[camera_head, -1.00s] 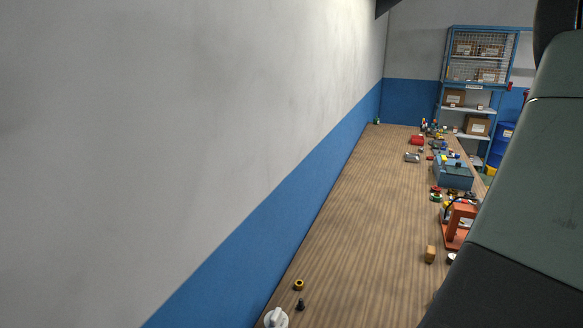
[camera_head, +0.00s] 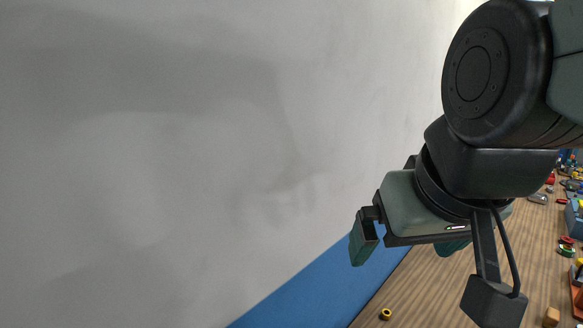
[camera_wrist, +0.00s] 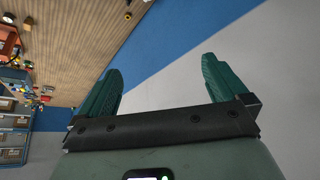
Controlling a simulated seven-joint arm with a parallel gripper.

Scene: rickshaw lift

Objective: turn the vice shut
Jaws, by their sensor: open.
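My gripper (camera_head: 408,250) is open and empty. It hangs in the air in front of the wall in the head view, above the left side of the workbench. In the wrist view its two green fingers (camera_wrist: 160,65) are spread wide with nothing between them. I cannot make out a vice for certain in either view. An orange-red item (camera_head: 578,292) and a blue item (camera_head: 574,218) are cut off at the right edge of the head view. Both are well to the right of my gripper.
The wooden workbench (camera_head: 435,290) runs along the grey and blue wall (camera_head: 300,294). A small yellow and black ring (camera_head: 385,314) lies near the wall. A wooden block (camera_head: 551,317) and several small items are at the right. The bench below my gripper is mostly bare.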

